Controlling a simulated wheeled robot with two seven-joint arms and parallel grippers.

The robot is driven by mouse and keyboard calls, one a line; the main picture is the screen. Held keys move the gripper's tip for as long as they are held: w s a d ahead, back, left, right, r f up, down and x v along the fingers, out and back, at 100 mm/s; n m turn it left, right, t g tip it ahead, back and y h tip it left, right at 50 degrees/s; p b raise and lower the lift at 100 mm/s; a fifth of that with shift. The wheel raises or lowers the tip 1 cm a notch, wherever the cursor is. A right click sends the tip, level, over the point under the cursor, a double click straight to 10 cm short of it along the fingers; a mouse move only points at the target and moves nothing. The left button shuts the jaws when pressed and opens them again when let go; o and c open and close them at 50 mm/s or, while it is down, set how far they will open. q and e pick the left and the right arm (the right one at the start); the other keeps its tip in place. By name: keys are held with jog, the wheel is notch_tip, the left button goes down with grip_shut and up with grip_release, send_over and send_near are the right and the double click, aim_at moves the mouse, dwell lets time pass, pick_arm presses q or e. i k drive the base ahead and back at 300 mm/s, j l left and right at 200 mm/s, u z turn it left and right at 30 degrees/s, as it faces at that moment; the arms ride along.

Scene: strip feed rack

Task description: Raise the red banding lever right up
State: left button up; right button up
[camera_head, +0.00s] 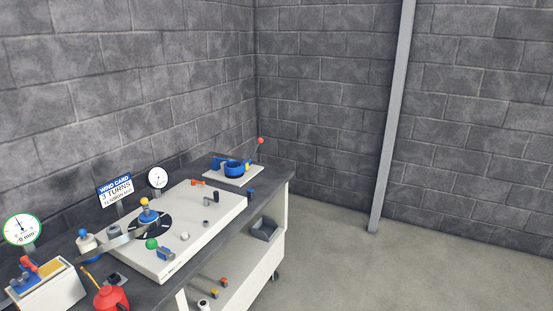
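A lever with a red ball knob (260,141) stands at the far right end of the workbench, beside a blue device (235,168) on a white base plate (223,176). Its thin shaft points upward and leans slightly right; its lower end is hard to make out. I take it for the banding lever, though no label shows. Neither of my grippers is in view.
The dark bench top (275,170) carries a white panel (170,262) with a dial, knobs and a green ball. A sign (115,190), gauges (23,229) and a red oil can (110,298) stand leftward. The floor (350,265) at right is clear; a grey post (390,130) stands there.

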aim_at(260, 140)
jog(key=i, duration=0.6)
jog(key=i+l, duration=0.15)
jog(key=i, duration=0.45)
jog(key=j+u, duration=0.05)
